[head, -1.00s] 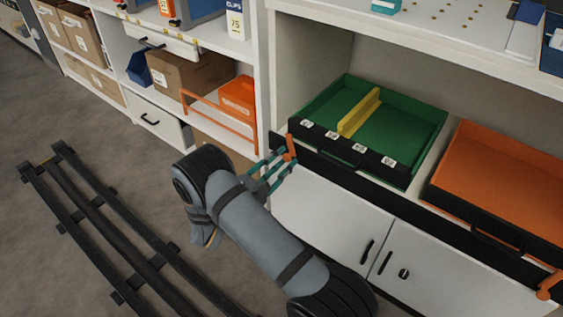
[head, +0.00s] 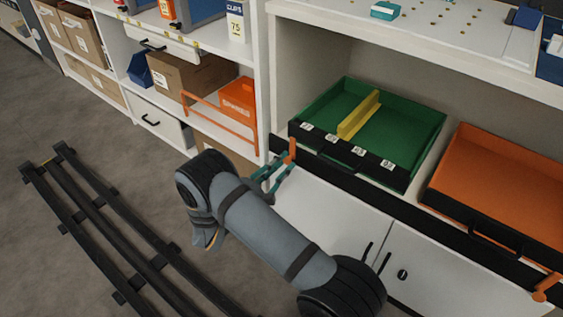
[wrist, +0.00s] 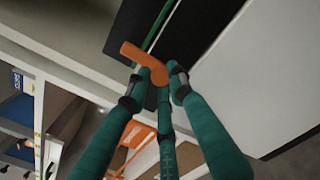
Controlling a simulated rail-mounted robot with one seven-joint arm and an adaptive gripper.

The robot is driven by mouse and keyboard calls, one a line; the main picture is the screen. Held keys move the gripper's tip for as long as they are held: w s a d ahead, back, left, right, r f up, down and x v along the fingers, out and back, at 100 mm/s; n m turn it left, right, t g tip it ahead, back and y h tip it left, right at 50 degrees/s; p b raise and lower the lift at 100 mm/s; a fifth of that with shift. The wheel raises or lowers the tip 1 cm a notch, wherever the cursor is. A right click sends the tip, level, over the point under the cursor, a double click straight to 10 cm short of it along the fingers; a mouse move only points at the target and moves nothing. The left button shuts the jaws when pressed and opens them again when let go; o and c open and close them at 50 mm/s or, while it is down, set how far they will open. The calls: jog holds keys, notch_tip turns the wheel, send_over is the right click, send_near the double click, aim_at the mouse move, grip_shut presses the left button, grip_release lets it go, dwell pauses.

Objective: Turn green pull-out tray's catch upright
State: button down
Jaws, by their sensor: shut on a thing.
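The green pull-out tray (head: 408,128), with a yellow divider and black front, sits in the shelf bay. Its orange catch (head: 292,148) is at the left end of the black rail below the tray. In the head view the catch stands close to upright. My gripper (head: 279,171), with teal fingers, reaches it from below and is shut on its lower part. In the wrist view the fingers (wrist: 159,78) close around the stem of the orange catch (wrist: 134,53), whose end sticks out beyond them. The fingers partly hide the catch.
An orange tray (head: 510,160) stands to the right, with its own orange catch (head: 545,284) at lower right. White cupboard doors (head: 330,212) lie below the rail. A shelf with cartons (head: 180,72) is at left. Open floor (head: 60,260) carries black rails.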

jog(key=shift+d+r, duration=0.1)
jog(key=c, duration=1.5)
grip_release()
jog(key=shift+c, duration=0.2)
jog(key=v, duration=1.2)
jog(key=x, duration=1.1)
jog(key=shift+w+d, duration=0.2)
jog(key=shift+d, duration=0.05)
jog(key=shift+w+b, duration=0.2)
jog(key=shift+b, duration=0.1)
jog(key=shift+n, duration=0.9)
